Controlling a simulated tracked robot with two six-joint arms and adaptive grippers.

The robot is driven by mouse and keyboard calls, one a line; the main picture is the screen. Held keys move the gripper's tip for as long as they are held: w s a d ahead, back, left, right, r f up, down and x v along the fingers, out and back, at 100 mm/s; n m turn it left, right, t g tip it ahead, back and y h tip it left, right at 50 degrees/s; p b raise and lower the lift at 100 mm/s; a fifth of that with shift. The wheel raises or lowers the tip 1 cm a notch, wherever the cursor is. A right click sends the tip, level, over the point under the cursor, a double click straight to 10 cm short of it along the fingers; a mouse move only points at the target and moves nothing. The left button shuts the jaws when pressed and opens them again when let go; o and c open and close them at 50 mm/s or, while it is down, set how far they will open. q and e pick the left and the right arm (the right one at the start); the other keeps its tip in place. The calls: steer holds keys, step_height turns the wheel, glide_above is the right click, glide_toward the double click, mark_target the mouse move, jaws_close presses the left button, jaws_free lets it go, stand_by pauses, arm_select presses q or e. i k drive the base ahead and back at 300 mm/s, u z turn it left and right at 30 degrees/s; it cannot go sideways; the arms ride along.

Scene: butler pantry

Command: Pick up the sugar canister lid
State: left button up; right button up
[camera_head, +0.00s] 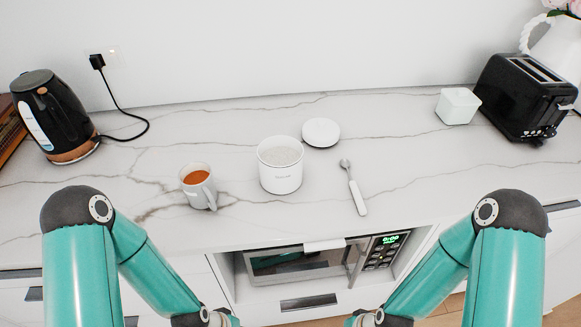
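The sugar canister (281,178) is a white round pot, open at the top, with white sugar inside. It stands upright near the middle of the counter. A round white disc, which looks like its lid (321,132), lies flat on the counter just behind and to the right of the canister. My two teal arms hang low at the left and right of the view, in front of the counter. Both grippers are below the bottom edge of the picture, so their fingers do not show. Nothing of mine touches the lid or canister.
A mug (201,190) of reddish-brown drink stands left of the canister. A spoon (354,189) lies to its right. A black kettle (52,115), a black toaster (519,98) and a white box (457,106) stand farther out. A microwave (300,264) sits under the counter (420,160).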

mark_target(320, 132)
steer(key=z, duration=1.1)
steer(key=i, duration=0.15)
steer(key=u, duration=2.95)
steer(key=k, duration=2.2)
steer(key=z, duration=0.5)
steer(key=i, duration=1)
